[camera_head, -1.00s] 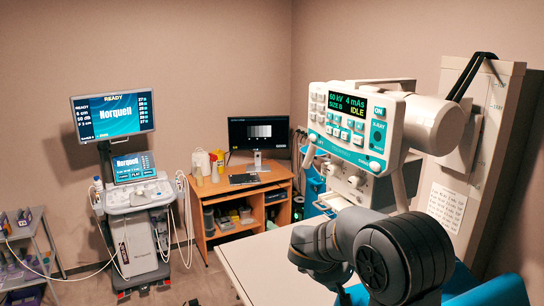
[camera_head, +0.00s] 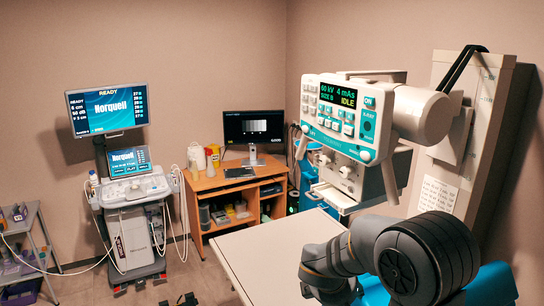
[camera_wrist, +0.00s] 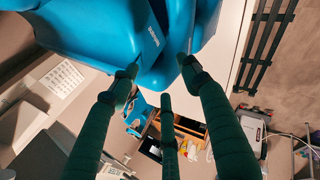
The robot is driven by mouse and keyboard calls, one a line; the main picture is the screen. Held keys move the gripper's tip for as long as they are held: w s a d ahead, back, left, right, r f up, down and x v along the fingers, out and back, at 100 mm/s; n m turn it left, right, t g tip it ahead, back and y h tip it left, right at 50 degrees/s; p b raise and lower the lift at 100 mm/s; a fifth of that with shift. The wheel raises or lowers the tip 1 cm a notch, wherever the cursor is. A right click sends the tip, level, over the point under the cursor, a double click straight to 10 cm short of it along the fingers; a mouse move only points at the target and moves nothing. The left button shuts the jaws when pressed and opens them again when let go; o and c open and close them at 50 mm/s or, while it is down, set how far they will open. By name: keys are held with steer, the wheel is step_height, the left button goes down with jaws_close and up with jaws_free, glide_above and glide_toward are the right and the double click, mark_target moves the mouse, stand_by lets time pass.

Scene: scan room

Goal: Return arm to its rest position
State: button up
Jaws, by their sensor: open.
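My arm (camera_head: 350,262) shows at the lower right of the head view, its thick dark joint in front of the white table and a blue surface. My gripper (camera_wrist: 160,78) shows in the wrist view, its dark green fingers spread apart with nothing held between them. Large blue padded parts (camera_wrist: 100,30) fill the top of that view, close to or overlapping the fingertips, and I cannot tell if they touch. In the head view I cannot make out the gripper.
The X-ray control head (camera_head: 346,117) hangs above the white table (camera_head: 265,255), close to my arm. A wooden desk (camera_head: 237,182) with a monitor (camera_head: 253,127) stands at the back. An ultrasound cart (camera_head: 133,215) and a shelf trolley (camera_head: 22,250) stand left. Some floor between is clear.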

steer(key=shift+s+d+f, duration=0.2)
steer(key=shift+s+f, duration=0.25)
steer(key=shift+s, duration=0.1)
steer(key=shift+s+d+r, duration=0.1)
steer(key=shift+s, duration=0.05)
steer(key=shift+c, duration=1)
stand_by(0.5)
